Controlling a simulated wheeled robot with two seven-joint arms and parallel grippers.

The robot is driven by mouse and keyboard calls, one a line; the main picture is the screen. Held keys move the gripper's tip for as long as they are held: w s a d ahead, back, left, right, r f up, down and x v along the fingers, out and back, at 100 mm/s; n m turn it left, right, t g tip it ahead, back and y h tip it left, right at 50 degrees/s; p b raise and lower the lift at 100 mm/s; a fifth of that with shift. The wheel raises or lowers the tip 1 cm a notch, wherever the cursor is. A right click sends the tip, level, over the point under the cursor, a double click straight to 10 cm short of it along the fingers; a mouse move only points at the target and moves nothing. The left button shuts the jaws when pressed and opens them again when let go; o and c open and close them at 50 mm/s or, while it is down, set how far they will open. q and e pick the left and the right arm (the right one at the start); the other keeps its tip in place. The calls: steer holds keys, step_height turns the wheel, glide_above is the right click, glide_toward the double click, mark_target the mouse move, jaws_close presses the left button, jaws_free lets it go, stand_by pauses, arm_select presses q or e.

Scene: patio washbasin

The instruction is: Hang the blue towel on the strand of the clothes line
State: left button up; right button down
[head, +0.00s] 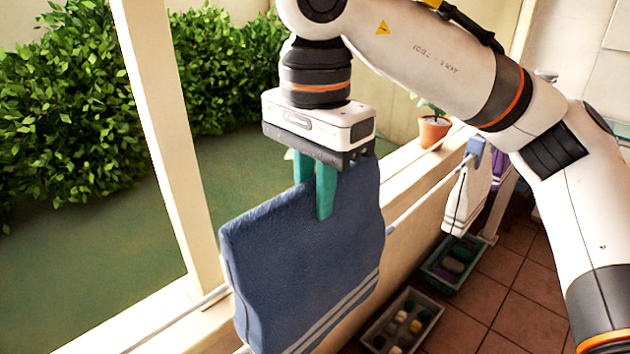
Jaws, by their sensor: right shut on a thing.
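The blue towel (305,265) hangs in the middle of the head view, with pale stripes near its lower edge. My right gripper (314,192) is above it, its teal fingers shut on the towel's upper edge. The clothes line strand (425,200) runs from the lower left to the upper right. The towel covers the middle part of the strand, and I cannot tell whether it lies over the strand or hangs in front of it. My left gripper is not in view.
A white striped towel (465,203) hangs farther right, with a purple cloth (501,165) beyond. A potted plant (433,131) stands on the ledge. Two trays, one nearer (378,340) and one farther (428,270), sit on the tiled floor. A white post (165,140) rises at the left.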

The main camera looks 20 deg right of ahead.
mark_target(315, 251)
step_height(315, 251, down, 18)
steer(key=b, duration=1.4)
steer(key=shift+f, duration=0.2)
steer(key=c, duration=1.2)
jaws_free()
step_height(315, 251, up, 9)
steer(key=p, duration=0.7)
steer(key=shift+r+p, duration=0.1)
steer(key=shift+p, duration=0.25)
